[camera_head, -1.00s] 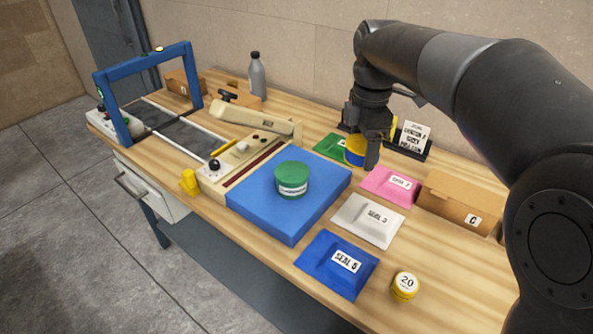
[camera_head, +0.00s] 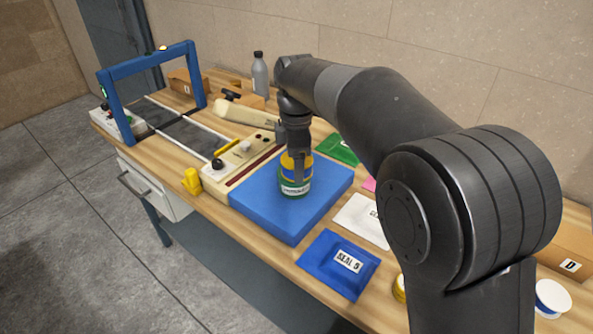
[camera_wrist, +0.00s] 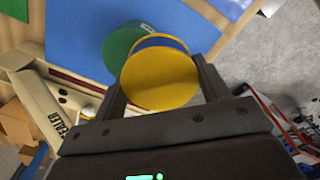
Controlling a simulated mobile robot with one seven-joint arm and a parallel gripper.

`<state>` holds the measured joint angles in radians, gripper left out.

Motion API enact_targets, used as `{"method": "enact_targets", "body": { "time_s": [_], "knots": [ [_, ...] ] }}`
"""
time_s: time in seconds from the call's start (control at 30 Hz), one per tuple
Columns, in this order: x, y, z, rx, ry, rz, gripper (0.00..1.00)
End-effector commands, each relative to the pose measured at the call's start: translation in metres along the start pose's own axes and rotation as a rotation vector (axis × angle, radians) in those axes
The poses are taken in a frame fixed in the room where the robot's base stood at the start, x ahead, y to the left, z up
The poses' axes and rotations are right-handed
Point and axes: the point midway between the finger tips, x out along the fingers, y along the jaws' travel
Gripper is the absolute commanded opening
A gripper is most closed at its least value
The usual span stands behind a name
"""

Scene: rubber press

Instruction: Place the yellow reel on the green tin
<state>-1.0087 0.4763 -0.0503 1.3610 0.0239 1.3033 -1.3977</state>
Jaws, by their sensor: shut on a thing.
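The yellow reel (camera_head: 290,167) with a blue band is held between the fingers of my gripper (camera_head: 297,170). In the wrist view the reel (camera_wrist: 160,80) shows its flat yellow face between the two fingers. The green tin (camera_head: 295,188) with a white label stands upright on the blue pad (camera_head: 265,208). In the head view the reel overlaps the tin's upper part, and the tin's lid is mostly hidden. In the wrist view the tin (camera_wrist: 118,46) sticks out to the left beyond the reel, so the two look offset there. I cannot tell whether they touch.
The beige sealer (camera_head: 235,172) stands left of the pad, with a small yellow object (camera_head: 191,181) at its front. A blue packet (camera_head: 337,262), a white packet (camera_head: 362,218) and a green packet (camera_head: 338,149) lie right of the pad. My arm hides much of the right side.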

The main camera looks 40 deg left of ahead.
Motion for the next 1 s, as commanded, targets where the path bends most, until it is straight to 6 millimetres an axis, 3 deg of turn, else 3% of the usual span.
{"method": "enact_targets", "body": {
  "time_s": [0.2,0.57,0.6,0.83,1.0],
  "knots": [
    [0.031,-0.001,0.0,0.0,0.0,-0.003,0.42],
    [0.035,-0.001,0.001,0.0,0.0,-0.001,0.42],
    [0.036,0.0,0.001,0.0,0.0,-0.001,0.7],
    [0.036,-0.001,0.001,0.0,0.0,-0.001,0.88],
    [0.035,-0.001,0.0,0.0,0.0,-0.001,0.9]
  ]
}}
